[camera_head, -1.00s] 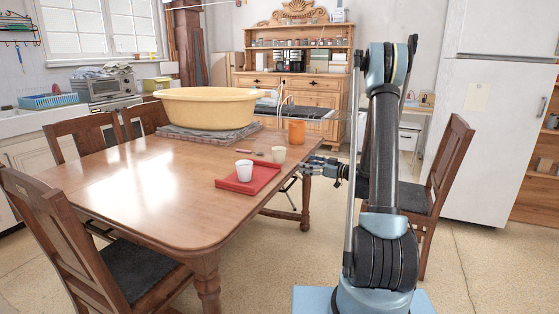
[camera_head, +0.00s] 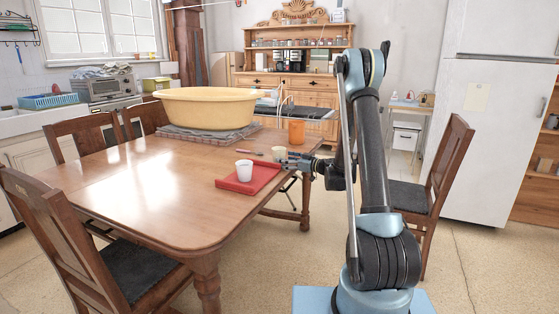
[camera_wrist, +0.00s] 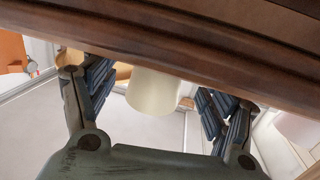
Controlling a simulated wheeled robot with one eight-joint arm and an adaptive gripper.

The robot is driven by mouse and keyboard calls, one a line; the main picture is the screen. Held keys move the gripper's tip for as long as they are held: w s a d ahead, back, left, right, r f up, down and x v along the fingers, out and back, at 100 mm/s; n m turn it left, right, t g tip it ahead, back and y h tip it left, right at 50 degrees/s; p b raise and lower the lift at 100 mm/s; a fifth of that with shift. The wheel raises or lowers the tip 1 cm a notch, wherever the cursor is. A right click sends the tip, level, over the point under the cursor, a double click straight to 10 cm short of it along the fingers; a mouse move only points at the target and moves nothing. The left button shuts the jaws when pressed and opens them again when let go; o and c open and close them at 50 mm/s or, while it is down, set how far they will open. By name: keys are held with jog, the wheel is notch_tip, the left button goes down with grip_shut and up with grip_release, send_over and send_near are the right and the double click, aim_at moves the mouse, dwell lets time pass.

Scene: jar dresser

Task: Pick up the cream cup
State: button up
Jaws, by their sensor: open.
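The cream cup (camera_head: 279,153) stands on the table near its right edge, behind the red tray. In the wrist view the cup (camera_wrist: 153,93) shows between my two spread fingers, with part of it cut off by the dark table edge. My gripper (camera_head: 287,162) is open and empty, reaching in from the right at the table edge, close to the cup. In the wrist view my gripper (camera_wrist: 155,80) has a finger on each side of the cup. I cannot tell whether a finger touches it.
A white cup (camera_head: 244,169) stands on the red tray (camera_head: 262,182) in front of the cream cup. An orange mug (camera_head: 296,132) and a big yellow tub (camera_head: 205,108) are behind. The wooden table (camera_head: 150,190) is clear at left. A chair (camera_head: 440,185) stands at right.

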jog(key=x, duration=0.4)
jog(key=shift+w+a+r, duration=0.1)
jog(key=shift+a, duration=0.1)
jog(key=shift+c, duration=0.4)
jog(key=c, duration=1.1)
